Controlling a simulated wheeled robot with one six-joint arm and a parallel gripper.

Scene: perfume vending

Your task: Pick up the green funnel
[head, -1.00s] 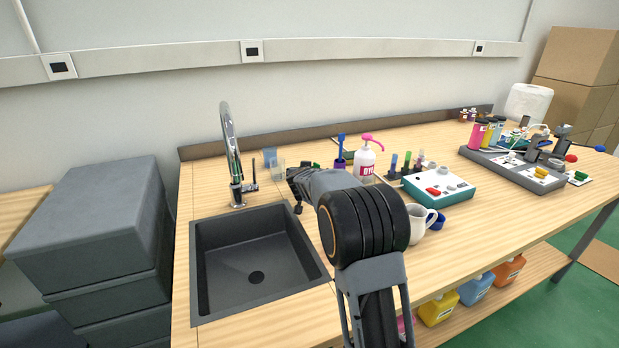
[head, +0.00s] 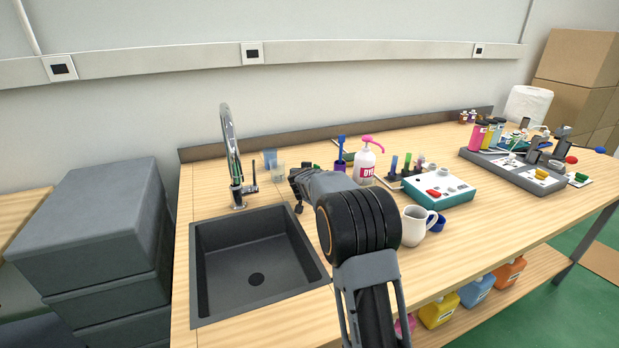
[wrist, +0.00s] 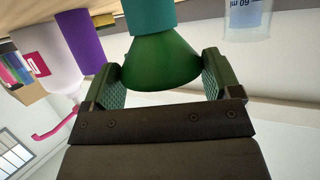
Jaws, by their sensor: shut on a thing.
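The green funnel (wrist: 165,62) shows in the wrist view as a dark green cone. My gripper (wrist: 163,72) has one finger on each side of it and is shut on its wide part. The narrow end meets a teal cylinder (wrist: 150,13); whether it sits inside or rests on it I cannot tell. In the head view my gripper (head: 296,178) is behind the sink's right back corner, and my arm hides the funnel.
A clear beaker (wrist: 247,20) stands close beside the funnel. A purple cup (wrist: 80,40) and a white pump bottle (head: 365,163) are on the other side. The sink (head: 255,265), tap (head: 233,160) and white mug (head: 416,226) are near my arm.

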